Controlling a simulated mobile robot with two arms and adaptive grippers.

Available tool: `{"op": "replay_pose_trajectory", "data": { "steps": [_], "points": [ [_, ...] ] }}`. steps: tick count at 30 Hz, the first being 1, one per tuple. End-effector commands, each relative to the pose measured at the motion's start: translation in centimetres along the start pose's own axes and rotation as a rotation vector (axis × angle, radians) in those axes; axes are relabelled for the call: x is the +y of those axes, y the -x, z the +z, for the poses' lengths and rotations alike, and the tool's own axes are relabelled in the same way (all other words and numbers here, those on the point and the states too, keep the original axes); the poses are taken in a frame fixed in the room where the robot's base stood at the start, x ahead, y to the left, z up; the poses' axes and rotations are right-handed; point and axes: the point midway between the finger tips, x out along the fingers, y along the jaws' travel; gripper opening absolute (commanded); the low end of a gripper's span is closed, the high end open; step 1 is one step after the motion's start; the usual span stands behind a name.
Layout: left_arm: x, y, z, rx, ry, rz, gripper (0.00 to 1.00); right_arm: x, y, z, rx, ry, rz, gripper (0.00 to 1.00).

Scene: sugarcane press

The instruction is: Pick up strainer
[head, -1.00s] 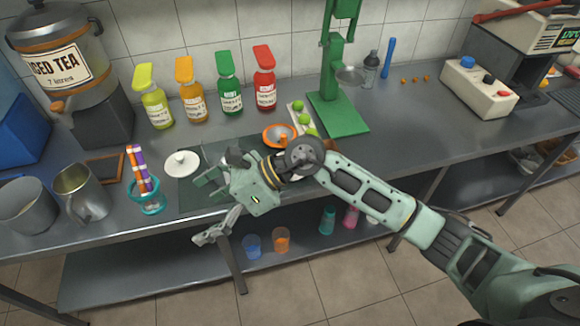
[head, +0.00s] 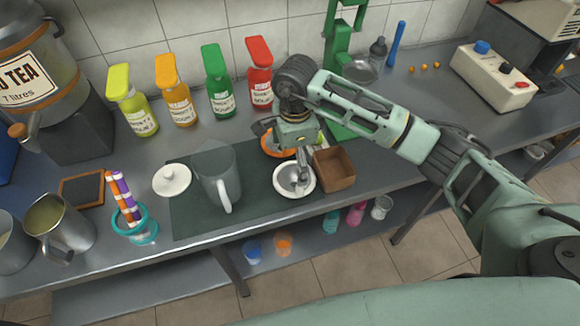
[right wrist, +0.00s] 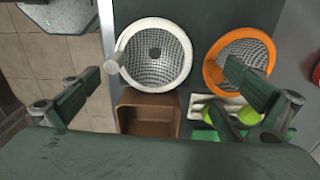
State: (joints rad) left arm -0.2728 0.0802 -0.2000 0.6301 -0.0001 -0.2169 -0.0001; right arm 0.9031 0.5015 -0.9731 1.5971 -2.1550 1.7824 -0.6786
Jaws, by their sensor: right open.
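A white-rimmed strainer (head: 286,180) with a grey mesh bowl sits at the right end of the dark mat (head: 258,196). An orange-rimmed strainer (head: 271,147) is just behind it, partly hidden by my gripper. My right gripper (head: 284,151) points down above the two, open and empty. In the right wrist view the white strainer (right wrist: 172,62) lies between the spread fingers (right wrist: 165,73), with its short handle toward the left finger. The orange strainer (right wrist: 216,72) is under the right finger. I see no contact with the white strainer. My left gripper is not in view.
A brown square box (head: 334,168) stands right beside the white strainer. A clear pitcher (head: 217,178) and a white lid (head: 171,180) are to the left. Bottles line the wall. The green press (head: 341,110) stands behind. Limes (right wrist: 248,115) lie near the orange strainer.

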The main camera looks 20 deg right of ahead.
Motion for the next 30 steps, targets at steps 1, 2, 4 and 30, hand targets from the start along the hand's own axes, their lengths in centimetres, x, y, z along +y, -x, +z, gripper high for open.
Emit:
{"op": "replay_pose_trajectory", "data": {
  "steps": [1, 2, 4, 30],
  "points": [
    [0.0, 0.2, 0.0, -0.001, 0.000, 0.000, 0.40, 0.1, -0.5, 0.0, 0.002, 0.000, 0.005, 1.00],
    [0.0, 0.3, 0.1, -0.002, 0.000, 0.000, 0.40, 0.2, -0.7, 0.0, 0.003, 0.000, 0.005, 1.00],
    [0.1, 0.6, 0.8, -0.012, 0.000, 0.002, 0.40, 0.2, -1.5, 0.0, 0.001, 0.000, 0.006, 1.00],
    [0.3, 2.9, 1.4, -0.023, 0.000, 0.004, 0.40, 0.5, -7.6, 0.1, -0.001, 0.001, 0.001, 0.88]
  ]
}}
